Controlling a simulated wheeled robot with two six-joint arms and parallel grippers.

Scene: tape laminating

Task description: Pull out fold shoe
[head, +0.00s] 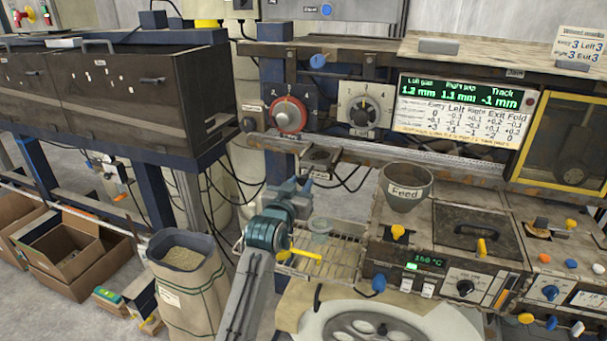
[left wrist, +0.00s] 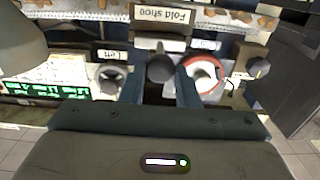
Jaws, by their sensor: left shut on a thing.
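The fold shoe shows in the left wrist view as a dark round knob (left wrist: 160,66) below a label (left wrist: 163,15) reading "Fold shoe". My left gripper (left wrist: 166,92) has its two fingers on either side of this knob and is shut on it. In the head view my left gripper (head: 300,189) is just below the front rail, close under a dark metal bracket (head: 320,158). The knob itself is hidden there. I cannot tell how far the shoe sits out of its seat. My right gripper is not in view.
A red-ringed dial (head: 288,115) and a grey dial (head: 365,112) sit above the rail. A green-lettered display (head: 458,104) is to the right. A feed cup (head: 405,188) stands on the heater unit. A wire rack (head: 335,250) lies below the gripper, and a sack (head: 190,290) stands left.

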